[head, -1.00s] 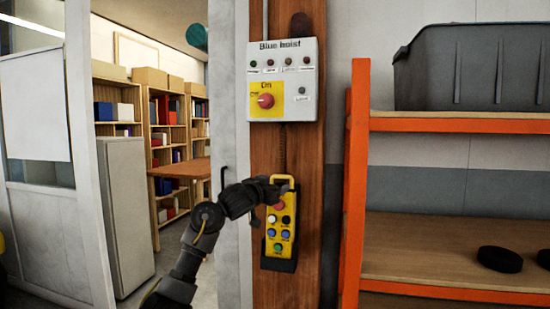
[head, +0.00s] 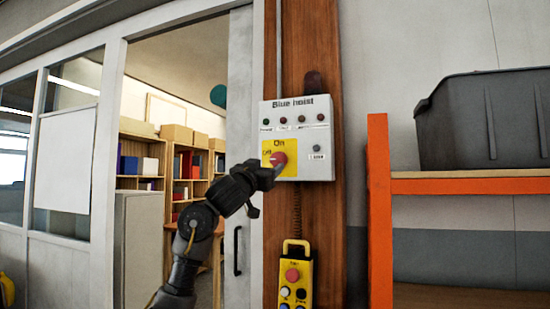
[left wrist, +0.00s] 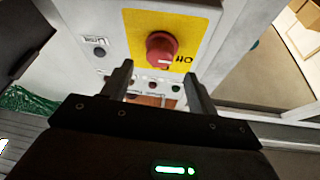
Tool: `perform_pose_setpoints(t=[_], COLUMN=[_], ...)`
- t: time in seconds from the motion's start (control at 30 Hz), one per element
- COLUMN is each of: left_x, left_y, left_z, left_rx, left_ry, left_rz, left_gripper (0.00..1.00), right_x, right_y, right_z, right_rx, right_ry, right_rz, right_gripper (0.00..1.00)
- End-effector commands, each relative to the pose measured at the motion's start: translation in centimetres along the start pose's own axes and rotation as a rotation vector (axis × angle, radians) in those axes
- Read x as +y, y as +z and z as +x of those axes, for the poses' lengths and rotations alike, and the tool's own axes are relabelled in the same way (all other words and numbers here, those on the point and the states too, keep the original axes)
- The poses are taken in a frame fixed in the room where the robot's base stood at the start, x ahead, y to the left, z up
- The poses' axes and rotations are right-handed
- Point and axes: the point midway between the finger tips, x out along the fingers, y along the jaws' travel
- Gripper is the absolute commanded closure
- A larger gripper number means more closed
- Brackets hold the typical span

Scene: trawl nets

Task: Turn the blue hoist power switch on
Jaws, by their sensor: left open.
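The Blue hoist control box (head: 318,110) is a light grey panel on a wooden post. Its red rotary switch (head: 278,158) sits on a yellow plate marked On and Off. In the left wrist view the red knob (left wrist: 161,48) shows just beyond my fingers, with a pale pointer line on it. My left gripper (head: 270,172) is open in front of the box, its fingertips at the lower edge of the switch in the head view. In the left wrist view the two fingers (left wrist: 158,78) are apart with nothing between them; I cannot tell whether they touch the knob. My right gripper is not in view.
A yellow pendant control (head: 296,280) with several buttons hangs below the box. An orange shelf (head: 379,215) with a dark grey bin (head: 487,120) stands to the right. A doorway with bookshelves (head: 185,165) opens at the left.

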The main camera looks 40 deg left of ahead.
Motion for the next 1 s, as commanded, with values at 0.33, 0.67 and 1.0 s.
perform_pose_setpoints(t=[0.33, 0.67, 1.0], left_x=[0.0, 0.0, 0.1], left_y=[-0.3, 0.0, 0.0], left_z=[5.2, 6.0, 6.0], left_rx=[-0.002, 0.001, 0.001], left_ry=[0.001, 0.0, 0.001], left_rz=[0.0, 0.001, 0.001], left_gripper=[0.41, 0.41, 0.71], right_x=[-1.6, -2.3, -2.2], right_y=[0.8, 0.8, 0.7], right_z=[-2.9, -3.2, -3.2], right_rx=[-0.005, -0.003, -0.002], right_ry=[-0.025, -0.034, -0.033], right_rz=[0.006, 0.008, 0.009], right_gripper=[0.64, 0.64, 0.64])
